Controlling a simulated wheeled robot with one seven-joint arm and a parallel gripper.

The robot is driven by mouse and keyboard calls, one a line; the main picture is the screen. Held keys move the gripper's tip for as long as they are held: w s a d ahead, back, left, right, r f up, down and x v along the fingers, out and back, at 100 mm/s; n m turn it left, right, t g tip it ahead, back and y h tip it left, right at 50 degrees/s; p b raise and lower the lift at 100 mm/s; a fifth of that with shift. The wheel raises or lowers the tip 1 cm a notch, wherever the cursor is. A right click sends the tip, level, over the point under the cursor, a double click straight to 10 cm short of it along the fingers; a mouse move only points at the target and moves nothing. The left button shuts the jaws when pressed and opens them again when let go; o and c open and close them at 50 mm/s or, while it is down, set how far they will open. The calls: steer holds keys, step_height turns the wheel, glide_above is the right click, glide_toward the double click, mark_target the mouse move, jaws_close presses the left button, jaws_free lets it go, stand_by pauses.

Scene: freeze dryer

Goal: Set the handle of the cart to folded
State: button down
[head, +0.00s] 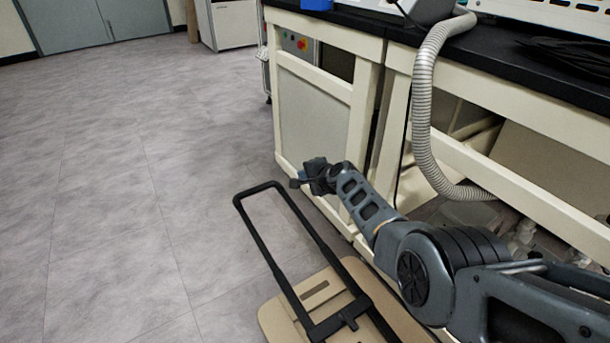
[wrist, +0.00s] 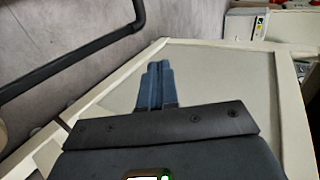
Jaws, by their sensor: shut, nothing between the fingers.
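The cart's black U-shaped handle (head: 271,260) stretches up and away from the tan cart platform (head: 275,322) at the bottom middle of the head view. It appears raised, standing at a slant from its black bracket. In the wrist view the handle (wrist: 85,61) crosses the upper left as a bent dark bar. My gripper (head: 297,183) is just right of the handle's top bar, near the bench front. In the wrist view its fingers (wrist: 157,85) are together and empty, apart from the handle. Part of the platform is hidden by my arm.
A cream lab bench (head: 318,108) with a black top stands close on the right, its panel right in front of my fingers in the wrist view. A grey corrugated hose (head: 422,110) hangs down its front. The grey tiled floor (head: 120,190) on the left is clear.

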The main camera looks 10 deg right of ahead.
step_height(320, 180, up, 14)
steer(key=s+p, duration=0.1)
steer(key=p, duration=1)
steer(key=shift+s+d, duration=0.2)
steer(key=shift+f, duration=0.1)
